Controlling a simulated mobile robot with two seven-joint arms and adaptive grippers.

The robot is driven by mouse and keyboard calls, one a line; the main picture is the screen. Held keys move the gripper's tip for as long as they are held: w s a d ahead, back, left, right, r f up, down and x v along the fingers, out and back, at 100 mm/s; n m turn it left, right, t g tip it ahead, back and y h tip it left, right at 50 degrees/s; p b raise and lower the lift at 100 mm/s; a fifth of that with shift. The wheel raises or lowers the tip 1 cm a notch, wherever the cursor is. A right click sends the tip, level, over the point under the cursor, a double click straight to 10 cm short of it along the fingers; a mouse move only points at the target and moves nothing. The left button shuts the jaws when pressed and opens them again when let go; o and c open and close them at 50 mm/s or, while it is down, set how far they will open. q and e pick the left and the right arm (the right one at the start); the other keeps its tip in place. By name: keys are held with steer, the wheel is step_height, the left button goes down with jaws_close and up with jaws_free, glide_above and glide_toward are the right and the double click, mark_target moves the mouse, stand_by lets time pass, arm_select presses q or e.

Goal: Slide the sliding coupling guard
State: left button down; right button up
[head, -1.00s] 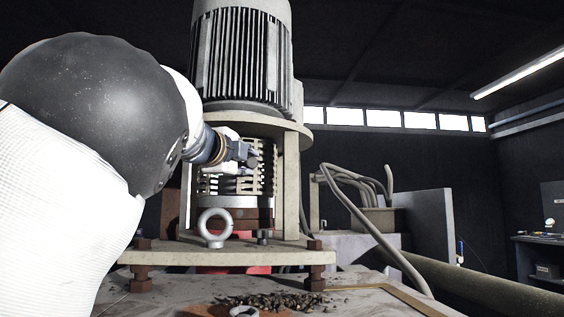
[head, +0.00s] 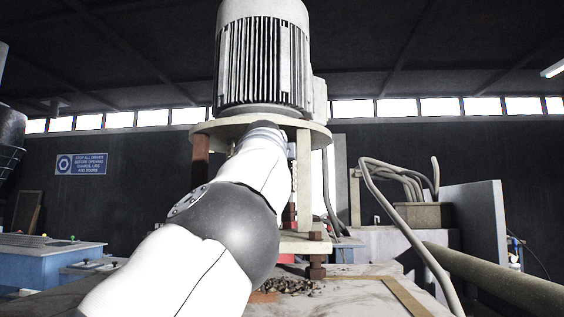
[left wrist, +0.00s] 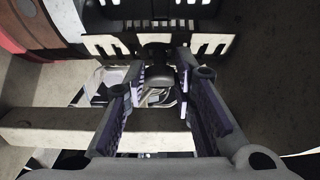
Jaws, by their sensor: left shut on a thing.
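The sliding coupling guard (left wrist: 205,45) is a pale slotted cage at the top of the left wrist view. In the head view, my left arm covers most of the space under the motor where the guard sits. My left gripper (left wrist: 160,66) shows only in the left wrist view, with its purple-padded fingers reaching up to the guard. It is shut on a dark knob (left wrist: 156,50) at the guard's slotted edge. The exact contact is dark and hard to see. My right gripper is in neither view.
The finned motor (head: 264,60) stands on a round plate (head: 318,131) held by posts. Grey hoses (head: 385,205) and a large pipe (head: 500,280) lie to the right. A blue cabinet (head: 45,262) stands at the left. Gravel (head: 290,286) lies on the front surface.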

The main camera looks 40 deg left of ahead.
arm_select(q)
steer(key=shift+w+d+r, duration=0.1)
steer(key=shift+d+r, duration=0.15)
steer(key=shift+r, duration=0.1)
steer(key=c, duration=1.6)
jaws_free()
steer(key=shift+o, duration=1.3)
steer(key=shift+w+d+f, duration=0.1)
steer(key=shift+w+f, duration=0.1)
steer(key=shift+w, duration=0.2)
steer(key=v, duration=0.7)
steer(key=shift+s+d, duration=0.15)
steer(key=shift+s, duration=0.2)
